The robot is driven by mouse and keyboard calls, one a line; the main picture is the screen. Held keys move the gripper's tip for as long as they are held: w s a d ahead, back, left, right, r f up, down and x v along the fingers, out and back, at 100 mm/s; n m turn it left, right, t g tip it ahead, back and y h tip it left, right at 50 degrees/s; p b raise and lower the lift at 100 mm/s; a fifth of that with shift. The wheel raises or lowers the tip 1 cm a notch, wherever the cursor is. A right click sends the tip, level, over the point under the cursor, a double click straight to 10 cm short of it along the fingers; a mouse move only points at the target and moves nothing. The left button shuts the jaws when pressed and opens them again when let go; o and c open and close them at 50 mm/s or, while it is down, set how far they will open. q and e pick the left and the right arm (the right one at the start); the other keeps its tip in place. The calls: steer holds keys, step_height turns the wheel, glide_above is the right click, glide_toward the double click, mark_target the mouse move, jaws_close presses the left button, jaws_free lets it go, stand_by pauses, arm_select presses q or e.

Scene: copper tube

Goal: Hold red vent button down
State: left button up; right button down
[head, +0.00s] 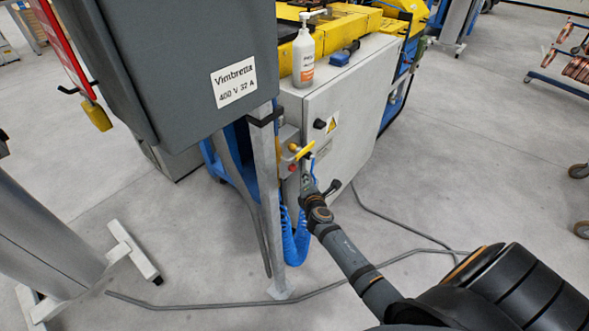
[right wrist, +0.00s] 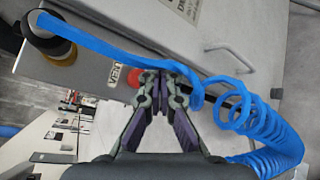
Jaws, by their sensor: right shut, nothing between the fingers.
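The red button (head: 292,168) sits on a small panel at the left edge of the grey cabinet, below a yellow handle. In the right wrist view the red button (right wrist: 134,78) is partly hidden behind my fingers, just left of the fingertips. My right gripper (head: 306,162) reaches up to this panel. In the right wrist view my right gripper (right wrist: 159,77) is shut and empty, with its tips close in front of the panel. I cannot tell whether they touch the button or whether it is pressed. My left gripper is not in view.
A blue coiled hose (right wrist: 262,122) hangs close beside the right fingers. A grey post (head: 266,195) and a large grey box (head: 190,60) stand left of the panel. A cable (head: 400,232) lies on the floor.

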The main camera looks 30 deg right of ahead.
steer(key=s, duration=0.1)
steer(key=s+d, duration=0.1)
steer(key=shift+s, duration=0.35)
steer(key=s+a+f+m+g+y, duration=0.1)
steer(key=s+f+m+g, duration=0.15)
steer(key=s+f, duration=0.5)
steer(key=s+a+f+m+g+y, duration=0.15)
steer(key=s+f+m, duration=0.3)
steer(key=f, duration=0.65)
steer(key=s+f+m+g, duration=0.2)
steer(key=s+f+g, duration=0.1)
steer(key=s+f, duration=0.5)
steer(key=s+a+f+m+g+y, duration=0.1)
steer(key=s+a+f+m+g, duration=0.2)
steer(key=s, duration=1.1)
steer(key=s+a+f+m+g+y, duration=0.1)
steer(key=s+a+f+m+g, duration=0.2)
steer(key=s+f+m, duration=0.4)
steer(key=s+f, duration=0.4)
steer(key=s, duration=0.2)
steer(key=shift+s+a+f+m, duration=0.2)
steer(key=shift+s+m, duration=0.15)
steer(key=shift+m, duration=0.05)
